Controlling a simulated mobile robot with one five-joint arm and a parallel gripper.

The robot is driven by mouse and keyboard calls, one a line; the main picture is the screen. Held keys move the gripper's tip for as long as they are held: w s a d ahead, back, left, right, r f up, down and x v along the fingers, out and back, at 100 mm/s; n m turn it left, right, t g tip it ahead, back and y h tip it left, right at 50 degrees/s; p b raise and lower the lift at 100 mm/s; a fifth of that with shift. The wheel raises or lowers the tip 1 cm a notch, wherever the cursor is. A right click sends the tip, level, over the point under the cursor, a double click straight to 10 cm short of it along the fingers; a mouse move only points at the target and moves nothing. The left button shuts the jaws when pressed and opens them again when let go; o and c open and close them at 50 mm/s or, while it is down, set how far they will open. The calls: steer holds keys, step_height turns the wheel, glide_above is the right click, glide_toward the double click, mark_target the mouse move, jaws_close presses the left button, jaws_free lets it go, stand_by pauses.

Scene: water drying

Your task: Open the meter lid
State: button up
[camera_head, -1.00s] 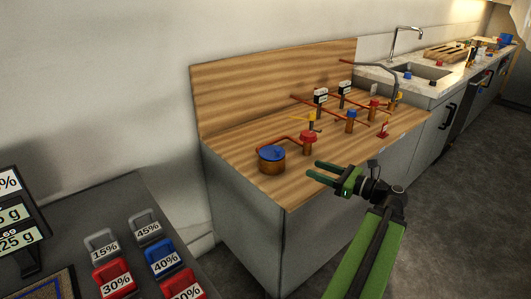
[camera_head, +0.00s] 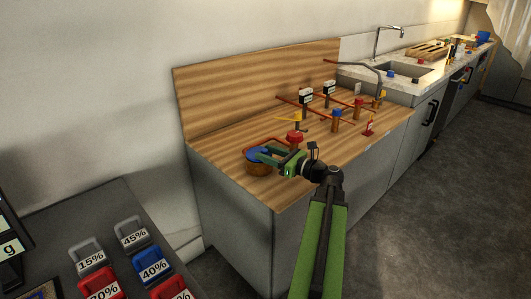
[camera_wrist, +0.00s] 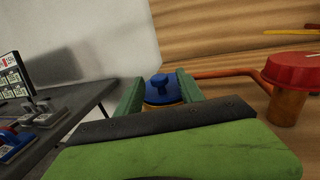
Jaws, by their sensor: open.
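The meter is a round brown body (camera_head: 258,170) with a blue lid (camera_head: 253,153) at the front left of the wooden counter. In the wrist view the blue lid (camera_wrist: 160,92) shows a raised knob on top and lies between my two green fingers. My gripper (camera_head: 268,155) is open, its fingers at the lid, one on either side. I cannot tell whether they touch it. The lid sits on the body.
A red-capped fitting (camera_head: 295,137) stands close behind the meter, joined by a copper pipe (camera_wrist: 225,73). Pipes, gauges and valves stand farther back on the wooden counter (camera_head: 225,146). A grey table with labelled weights (camera_head: 153,263) is at the lower left.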

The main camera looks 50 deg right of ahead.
steer(key=shift+w+a, duration=0.1)
steer(key=shift+w, duration=0.6)
jaws_close()
stand_by(0.9)
steer(key=shift+s, duration=0.1)
